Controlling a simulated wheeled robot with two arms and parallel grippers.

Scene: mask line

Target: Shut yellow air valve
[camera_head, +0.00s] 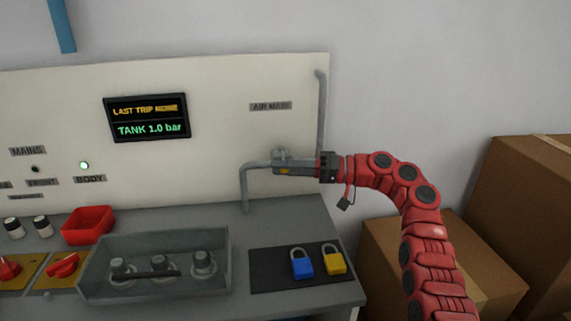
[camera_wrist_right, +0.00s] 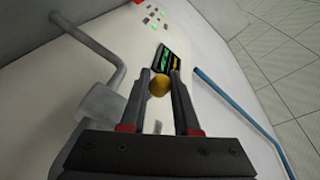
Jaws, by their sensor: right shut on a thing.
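My right gripper (camera_head: 280,167) reaches in from the right and is shut on the yellow handle. In the right wrist view the yellow handle (camera_wrist_right: 159,86) shows as a rounded end between the two fingers of the right gripper (camera_wrist_right: 162,85). The fingers hide most of the handle in the head view, so its angle is hard to tell. My left gripper is not in view.
A display (camera_head: 147,117) on the panel reads TANK 1.0 bar. Cardboard boxes (camera_head: 520,200) stand at the right.

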